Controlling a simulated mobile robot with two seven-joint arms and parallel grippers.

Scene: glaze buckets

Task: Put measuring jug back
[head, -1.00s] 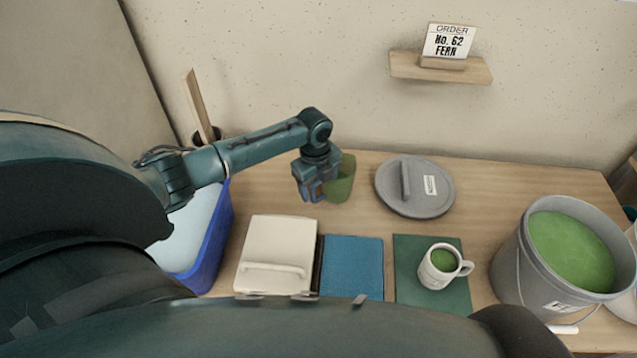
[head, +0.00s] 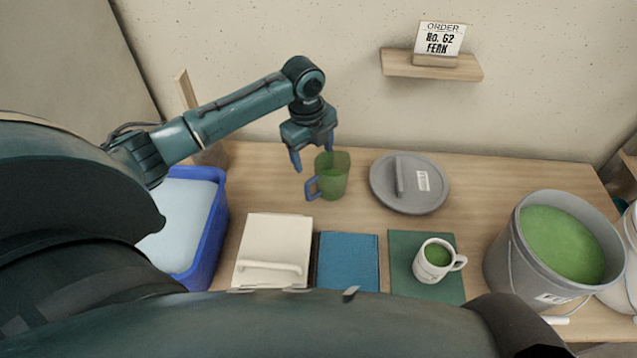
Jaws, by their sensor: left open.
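The measuring jug (head: 333,177) is green and see-through with a blue handle on its left side. It stands upright on the wooden table, left of the grey lid (head: 409,184). My left gripper (head: 313,160) is open and empty, above and just behind the jug's handle in the picture, with its fingers pointing down. The fingers look clear of the handle; whether one touches the rim I cannot tell. My right gripper is not in view.
A grey bucket (head: 497,262) of green glaze stands at the right. A white mug (head: 433,262) sits on a green mat (head: 455,289). A shelf (head: 398,65) holds an order card.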

